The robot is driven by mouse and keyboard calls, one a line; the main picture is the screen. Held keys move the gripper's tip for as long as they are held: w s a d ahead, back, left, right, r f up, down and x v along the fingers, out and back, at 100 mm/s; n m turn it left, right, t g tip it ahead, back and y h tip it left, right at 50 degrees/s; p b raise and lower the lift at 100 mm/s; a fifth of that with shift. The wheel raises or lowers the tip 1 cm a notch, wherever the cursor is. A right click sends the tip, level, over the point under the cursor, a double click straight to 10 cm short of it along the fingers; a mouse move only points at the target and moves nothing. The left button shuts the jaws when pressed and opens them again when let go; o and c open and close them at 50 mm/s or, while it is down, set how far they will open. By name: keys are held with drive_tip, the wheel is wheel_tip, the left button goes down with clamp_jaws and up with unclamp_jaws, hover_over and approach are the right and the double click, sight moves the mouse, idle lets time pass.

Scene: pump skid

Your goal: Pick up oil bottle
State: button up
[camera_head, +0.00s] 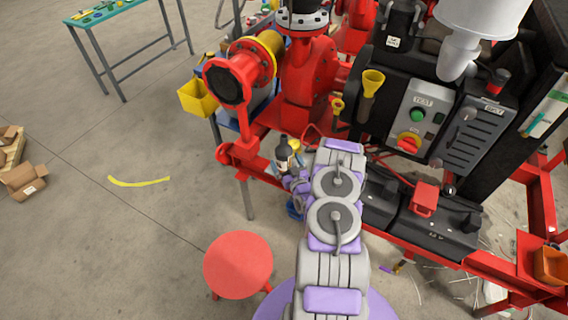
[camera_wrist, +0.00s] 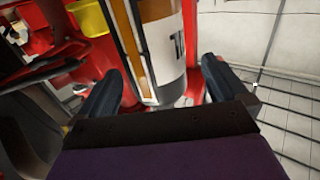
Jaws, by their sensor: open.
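The oil bottle (camera_head: 283,152) is dark with a pale label and stands on the red frame of the skid, just beyond the end of my arm in the head view. In the wrist view the oil bottle (camera_wrist: 165,50) is large and close, with a white, orange and dark label. My gripper (camera_wrist: 162,88) is open, with one dark finger on each side of the bottle's lower part in the picture. I cannot tell whether the fingers touch it. In the head view my arm hides most of the gripper.
The red skid frame (camera_head: 262,172) runs under the bottle. Right of my arm are black batteries (camera_head: 410,212) and a control box (camera_head: 418,117). A red stool (camera_head: 238,264) is at lower left. The floor at left is mostly clear.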

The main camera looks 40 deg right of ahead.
drive_tip(key=x, duration=0.1)
drive_tip(key=b+x, duration=0.1)
drive_tip(key=x, duration=0.2)
drive_tip(key=shift+w+d+f+b, duration=0.2)
drive_tip(key=shift+d+f+b, duration=0.1)
drive_tip(key=shift+d+f, duration=0.1)
drive_tip(key=shift+w+d+r, duration=0.1)
drive_tip(key=shift+w+d, duration=0.05)
drive_tip(key=shift+w, duration=0.4)
drive_tip(key=shift+c, duration=0.3)
drive_tip(key=c, duration=1)
